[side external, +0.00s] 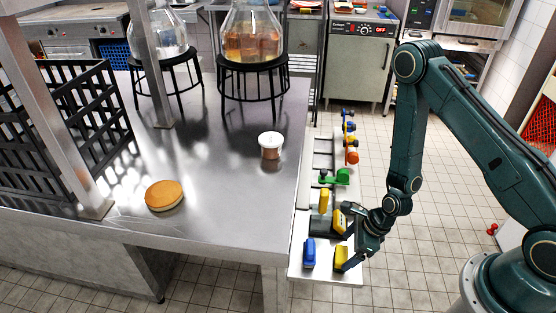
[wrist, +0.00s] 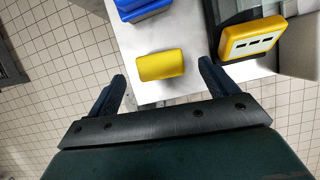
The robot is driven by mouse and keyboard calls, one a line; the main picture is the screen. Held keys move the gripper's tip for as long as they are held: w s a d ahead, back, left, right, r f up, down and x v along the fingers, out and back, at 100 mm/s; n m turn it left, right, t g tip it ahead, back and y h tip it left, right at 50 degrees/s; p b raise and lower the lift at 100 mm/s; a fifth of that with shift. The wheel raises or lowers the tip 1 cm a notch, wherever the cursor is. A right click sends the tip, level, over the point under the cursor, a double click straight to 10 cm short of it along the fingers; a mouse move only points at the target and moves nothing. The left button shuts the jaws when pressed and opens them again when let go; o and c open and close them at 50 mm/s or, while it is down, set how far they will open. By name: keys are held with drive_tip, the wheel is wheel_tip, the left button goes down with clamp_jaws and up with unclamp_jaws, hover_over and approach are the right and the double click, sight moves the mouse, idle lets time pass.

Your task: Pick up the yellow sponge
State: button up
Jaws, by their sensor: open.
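The yellow sponge (side external: 341,256) lies on the front end of the pale side shelf, beside a blue block (side external: 309,252). In the wrist view the yellow sponge (wrist: 162,65) lies flat, ahead of the gap between my fingers and within its width. My gripper (side external: 352,250) is at the shelf's right edge, close to the sponge. In the wrist view my gripper (wrist: 160,76) is open, with one finger on each side and nothing held. Whether a fingertip touches the sponge is unclear.
A yellow device with dark marks (wrist: 253,38) stands near my right finger in the wrist view. A green item (side external: 334,177) is farther back on the shelf. The steel counter (side external: 225,165) holds a round cake (side external: 163,195) and a lidded cup (side external: 270,146).

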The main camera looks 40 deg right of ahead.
sight(342, 254)
drive_tip(key=shift+x, duration=2.1)
drive_tip(key=shift+c, duration=0.3)
drive_tip(key=c, duration=1)
